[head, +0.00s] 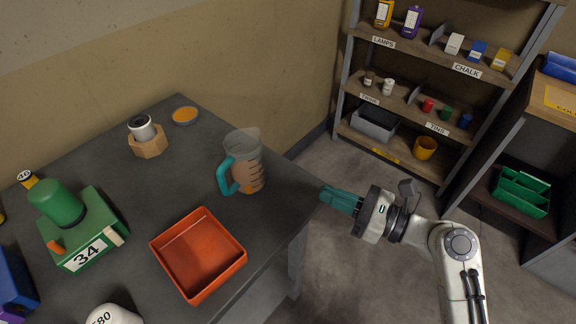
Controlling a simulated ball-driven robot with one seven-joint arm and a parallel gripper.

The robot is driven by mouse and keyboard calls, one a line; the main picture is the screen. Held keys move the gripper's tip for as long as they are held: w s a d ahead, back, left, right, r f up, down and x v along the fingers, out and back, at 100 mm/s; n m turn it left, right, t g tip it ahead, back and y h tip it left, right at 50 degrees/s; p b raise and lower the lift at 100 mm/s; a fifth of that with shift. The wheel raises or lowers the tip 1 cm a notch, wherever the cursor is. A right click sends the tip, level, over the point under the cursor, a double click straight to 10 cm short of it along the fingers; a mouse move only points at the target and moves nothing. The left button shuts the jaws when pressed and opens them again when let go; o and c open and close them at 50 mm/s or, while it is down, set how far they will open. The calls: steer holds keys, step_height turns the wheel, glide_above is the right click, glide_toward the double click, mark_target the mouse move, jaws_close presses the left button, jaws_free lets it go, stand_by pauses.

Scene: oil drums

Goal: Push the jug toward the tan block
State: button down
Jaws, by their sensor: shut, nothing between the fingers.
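The jug (246,156) is clear with brownish contents and a teal handle on its left side. It stands upright near the right edge of the dark table. The tan block (148,147) is six-sided and sits farther back and to the left, with a white and dark cylinder (141,126) on top of it. My gripper (323,194) has teal fingers, shut and empty, at the table's right edge. Its tips point left toward the jug, to its right in the picture and apart from it.
An orange-red tray (205,283) lies in front of the jug. A shallow dish (185,115) is near the back corner. A green box (84,243) marked 34 stands at left. Bare tabletop separates the jug and tan block. Shelves (420,110) stand beyond the table.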

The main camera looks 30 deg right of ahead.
mark_target(260, 165)
steer(key=p+x, duration=0.2)
steer(key=x, duration=1.2)
steer(key=shift+s+f, duration=0.1)
steer(key=shift+w+a, duration=0.15)
steer(key=shift+w, duration=0.1)
steer(key=p+x, duration=0.4)
steer(key=x, duration=1.2)
steer(key=shift+w+a, duration=0.1)
steer(key=shift+w, duration=0.15)
